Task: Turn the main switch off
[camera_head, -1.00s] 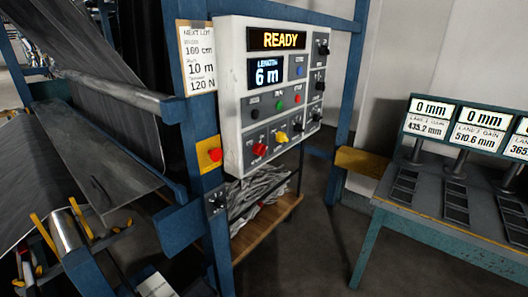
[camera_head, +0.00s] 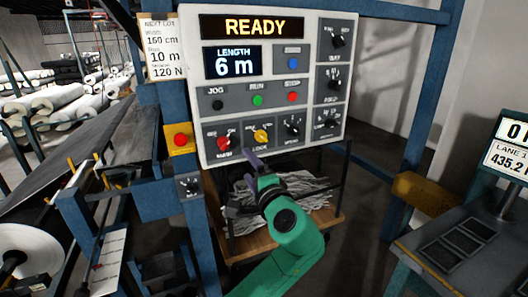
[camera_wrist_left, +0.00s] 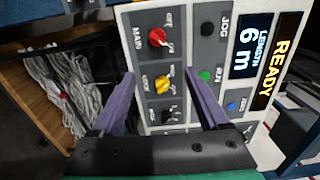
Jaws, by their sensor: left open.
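The main switch (camera_head: 224,143) is a red rotary knob at the lower left of the white control panel (camera_head: 272,80). It also shows in the left wrist view (camera_wrist_left: 157,38), where its pale mark appears to point toward ON. My left gripper (camera_head: 250,156) is at the panel's lower edge, right of and below the main switch. In the left wrist view its purple fingers (camera_wrist_left: 160,76) are apart and empty, with the yellow lock knob (camera_wrist_left: 163,80) seen between them. The red knob lies beyond the fingertips. My right gripper is not in view.
A red button on a yellow box (camera_head: 180,139) and a small dark knob (camera_head: 189,185) sit on the blue post left of the panel. A shelf with grey cloth (camera_head: 300,190) stands below.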

